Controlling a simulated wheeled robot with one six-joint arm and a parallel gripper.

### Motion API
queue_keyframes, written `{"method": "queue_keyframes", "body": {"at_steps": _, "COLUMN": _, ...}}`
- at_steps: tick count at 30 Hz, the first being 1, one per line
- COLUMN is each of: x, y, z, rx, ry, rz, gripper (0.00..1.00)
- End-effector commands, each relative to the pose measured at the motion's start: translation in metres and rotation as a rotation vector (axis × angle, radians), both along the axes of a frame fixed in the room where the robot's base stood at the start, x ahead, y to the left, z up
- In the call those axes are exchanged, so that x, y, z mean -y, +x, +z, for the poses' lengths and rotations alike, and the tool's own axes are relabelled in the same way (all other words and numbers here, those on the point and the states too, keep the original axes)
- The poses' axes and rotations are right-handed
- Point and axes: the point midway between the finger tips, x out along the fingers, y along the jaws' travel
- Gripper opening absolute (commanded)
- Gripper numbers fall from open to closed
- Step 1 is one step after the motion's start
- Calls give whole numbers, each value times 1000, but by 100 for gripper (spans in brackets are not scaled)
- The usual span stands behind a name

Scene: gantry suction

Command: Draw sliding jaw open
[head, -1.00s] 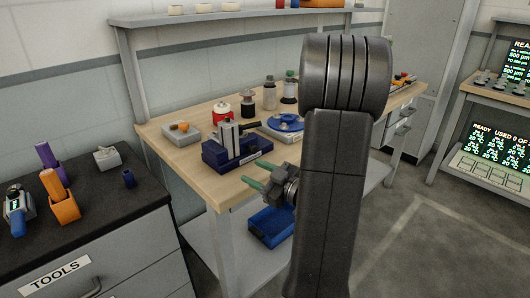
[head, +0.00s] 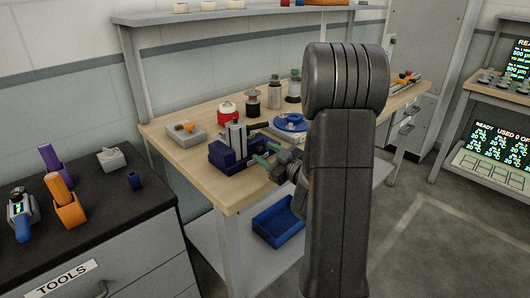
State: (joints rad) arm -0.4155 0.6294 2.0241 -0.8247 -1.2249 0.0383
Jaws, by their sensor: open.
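A small blue vise (head: 229,156) stands on the wooden workbench near its front left corner. Grey upright jaw parts (head: 236,137) rise from its blue base, and a dark handle points to the right. I cannot tell how wide the gap between its jaws is. My gripper (head: 266,155) has green fingertips and is open. It is at the right end of the vise, with the fingertips close to or overlapping the vise in this view. I cannot tell whether they touch it. My dark arm hides part of the bench to the right.
The workbench (head: 228,197) also holds a grey box with an orange knob (head: 187,133), a red-and-white container (head: 227,110), several jars and a blue round device (head: 291,122). A blue bin (head: 277,222) sits on the lower shelf. A dark tool cabinet (head: 95,205) stands at left.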

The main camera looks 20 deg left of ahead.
Motion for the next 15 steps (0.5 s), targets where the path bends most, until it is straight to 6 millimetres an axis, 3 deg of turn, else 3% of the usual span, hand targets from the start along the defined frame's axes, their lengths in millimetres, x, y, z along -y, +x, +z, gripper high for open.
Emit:
{"method": "queue_keyframes", "body": {"at_steps": 12, "x": -9, "y": 4, "z": 0, "rx": 0, "ry": 0, "rz": 0, "gripper": 46}}
{"method": "queue_keyframes", "body": {"at_steps": 15, "x": -9, "y": 4, "z": 0, "rx": 0, "ry": 0, "rz": 0, "gripper": 28}}
